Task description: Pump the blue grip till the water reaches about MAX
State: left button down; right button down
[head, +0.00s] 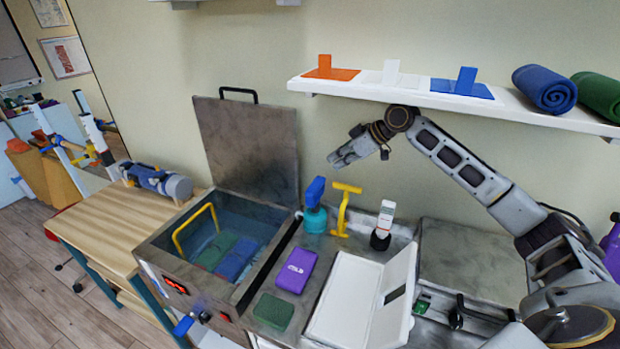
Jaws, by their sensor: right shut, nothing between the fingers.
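An open metal tank (270,290) holds bluish water (212,232) with green and blue packs under it. No MAX mark can be read from here. A blue grip (315,191) tops a teal bottle-like body (315,219) just right of the tank. A smaller blue lever (183,326) sits low on the tank's front. Which of the two is the task's grip I cannot tell for certain. My right gripper (335,159) is shut and empty, in the air above and right of the blue grip, apart from it. My left gripper is not in view.
The tank's raised lid (248,145) stands behind it. A yellow stand (343,212), a white device (384,222), a purple pack (296,270), a green pack (273,311) and an open white case (346,295) crowd the counter. A wall shelf (420,95) hangs above my right gripper.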

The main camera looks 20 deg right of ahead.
aim_at(313, 183)
jog(key=shift+r, duration=0.1)
jog(key=shift+a, duration=0.1)
dwell(0.4)
jog(key=shift+p+x, duration=0.9)
jog(key=shift+x, duration=4.05)
jog(key=shift+f, duration=1.5)
